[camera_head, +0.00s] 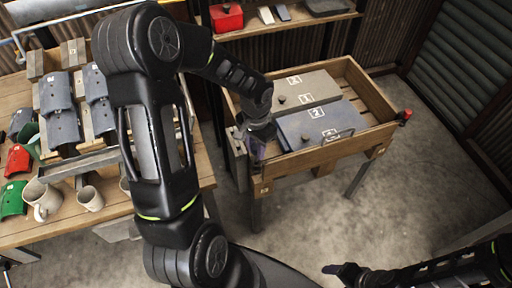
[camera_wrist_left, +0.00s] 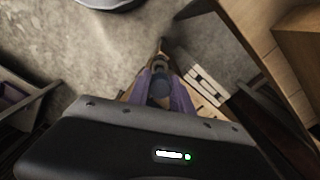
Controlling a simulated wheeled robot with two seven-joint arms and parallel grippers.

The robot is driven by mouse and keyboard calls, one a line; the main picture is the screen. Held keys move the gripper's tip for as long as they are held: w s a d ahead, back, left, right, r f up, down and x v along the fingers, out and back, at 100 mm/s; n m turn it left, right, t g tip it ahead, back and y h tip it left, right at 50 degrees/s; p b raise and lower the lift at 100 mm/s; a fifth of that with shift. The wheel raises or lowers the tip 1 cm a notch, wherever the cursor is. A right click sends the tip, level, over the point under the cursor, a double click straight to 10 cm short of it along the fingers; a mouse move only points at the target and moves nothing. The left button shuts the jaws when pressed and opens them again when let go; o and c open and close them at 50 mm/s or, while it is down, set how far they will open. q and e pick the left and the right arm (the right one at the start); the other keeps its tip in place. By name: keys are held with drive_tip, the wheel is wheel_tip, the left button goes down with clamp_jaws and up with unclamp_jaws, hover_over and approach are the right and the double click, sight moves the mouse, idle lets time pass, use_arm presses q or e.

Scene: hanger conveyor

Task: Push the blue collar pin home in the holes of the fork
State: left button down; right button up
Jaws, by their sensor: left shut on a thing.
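My left gripper (camera_head: 258,153) is at the left front corner of a wooden tray-topped stand, pointing down. In the left wrist view its purple fingers (camera_wrist_left: 166,98) are closed around a blue-grey round piece, which looks like the collar pin (camera_wrist_left: 160,86). Beyond the pin a narrow dark part reaches away. A pale slotted metal piece (camera_wrist_left: 207,86) lies just right of the fingers. Grey upright plates (camera_head: 236,155) stand beside the corner in the head view. I cannot make out the fork's holes or how deep the pin sits. My right gripper (camera_head: 348,272) is low at the right, away from the stand.
The wooden tray (camera_head: 362,142) holds a grey panel (camera_head: 305,92) and a blue panel (camera_head: 310,125). A red knob (camera_head: 405,115) is on its right corner. A workbench (camera_head: 30,232) at left carries curved tiles and mugs (camera_head: 42,198). The concrete floor (camera_head: 345,215) in front is clear.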

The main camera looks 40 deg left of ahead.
use_arm(q)
drive_tip(key=shift+f+b, duration=2.15)
drive_tip(key=shift+b, duration=0.4)
idle(5.5)
